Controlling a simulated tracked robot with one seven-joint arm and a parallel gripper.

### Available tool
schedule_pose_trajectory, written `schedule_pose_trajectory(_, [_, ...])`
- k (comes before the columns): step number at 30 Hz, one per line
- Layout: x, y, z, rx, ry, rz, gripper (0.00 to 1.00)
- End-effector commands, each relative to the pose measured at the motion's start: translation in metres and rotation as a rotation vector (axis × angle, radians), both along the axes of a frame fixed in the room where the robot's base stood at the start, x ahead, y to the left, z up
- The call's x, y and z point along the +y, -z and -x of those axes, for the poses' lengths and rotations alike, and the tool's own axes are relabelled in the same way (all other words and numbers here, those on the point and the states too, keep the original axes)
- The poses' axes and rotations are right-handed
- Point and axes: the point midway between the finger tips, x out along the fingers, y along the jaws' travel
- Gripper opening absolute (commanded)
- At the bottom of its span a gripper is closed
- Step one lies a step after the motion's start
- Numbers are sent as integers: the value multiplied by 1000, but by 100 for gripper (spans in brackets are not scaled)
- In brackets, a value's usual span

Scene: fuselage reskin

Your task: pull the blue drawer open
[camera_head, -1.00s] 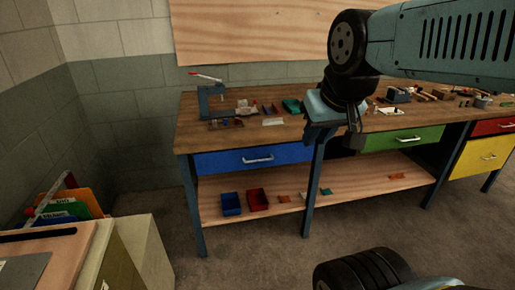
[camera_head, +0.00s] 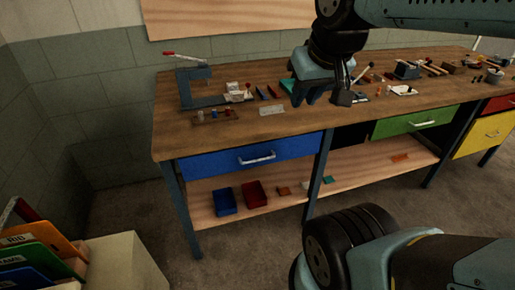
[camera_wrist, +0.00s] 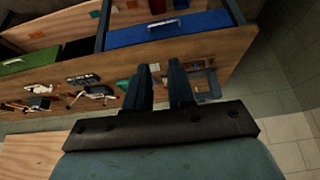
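The blue drawer (camera_head: 210,165) sits under the left end of the wooden workbench (camera_head: 215,136) and looks shut, with its front under the bench edge. Its pale bar handle (camera_head: 257,157) is on the middle of the front. In the wrist view the blue drawer (camera_wrist: 200,27) and its handle (camera_wrist: 163,23) show near the top, beyond the fingertips. My gripper (camera_head: 322,93) is over the bench top, up and to the right of the handle in the head view and apart from it. Its two fingers (camera_wrist: 161,68) are parted with nothing between them.
A blue-grey press (camera_head: 188,90), small blocks and tools lie on the bench top. A green drawer (camera_head: 415,121) is to the right. Blue (camera_head: 225,201) and red (camera_head: 254,194) bins stand on the lower shelf. Floor before the blue drawer is clear.

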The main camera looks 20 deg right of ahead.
Motion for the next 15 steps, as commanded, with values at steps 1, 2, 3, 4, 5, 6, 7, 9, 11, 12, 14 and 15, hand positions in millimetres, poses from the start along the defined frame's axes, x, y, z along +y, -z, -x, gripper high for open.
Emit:
schedule_pose_trajectory(1, [0, 0, 0, 0, 0, 0, 23])
schedule_pose_trajectory(2, [0, 0, 0, 0, 0, 0, 23])
schedule_pose_trajectory(3, [0, 0, 0, 0, 0, 0, 23])
schedule_pose_trajectory(4, [0, 0, 0, 0, 0, 0, 23])
schedule_pose_trajectory(5, [0, 0, 0, 0, 0, 0, 23])
schedule_pose_trajectory(6, [0, 0, 0, 0, 0, 0, 23])
schedule_pose_trajectory(7, [0, 0, 0, 0, 0, 0, 23])
schedule_pose_trajectory(9, [0, 0, -1, 4, 0, -1, 23])
schedule_pose_trajectory(11, [0, 1, -3, 15, 2, -5, 23])
schedule_pose_trajectory(12, [0, 3, -6, 28, 3, -11, 23])
schedule_pose_trajectory(14, [0, 6, -11, 55, 7, -22, 23])
schedule_pose_trajectory(15, [1, 9, -15, 79, 9, -33, 23])
